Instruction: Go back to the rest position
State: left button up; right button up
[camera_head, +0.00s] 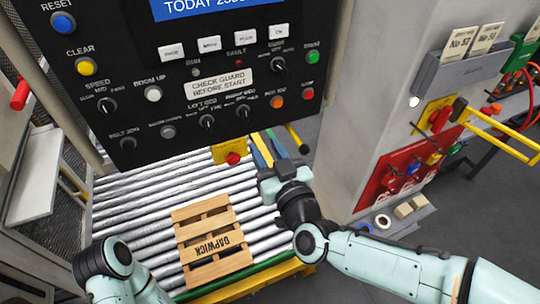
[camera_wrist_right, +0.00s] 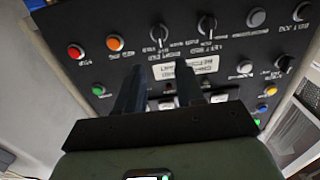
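My right gripper (camera_head: 266,146) is in front of the lower edge of the black control panel (camera_head: 190,85), above the roller conveyor. In the right wrist view its two dark fingers (camera_wrist_right: 159,90) stand apart with nothing between them, pointing toward the panel (camera_wrist_right: 225,45). I cannot tell any contact with the panel. My left arm (camera_head: 110,268) shows at the bottom left, but its gripper is out of view.
A wooden pallet (camera_head: 212,240) lies on the roller conveyor (camera_head: 150,205) between my arms. A yellow box with a red button (camera_head: 230,153) hangs below the panel. A pale pillar (camera_head: 365,100) stands right of the panel. A red lockout board (camera_head: 400,170) is farther right.

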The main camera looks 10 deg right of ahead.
jog(key=shift+s+d, duration=0.25)
jog(key=shift+s, duration=0.45)
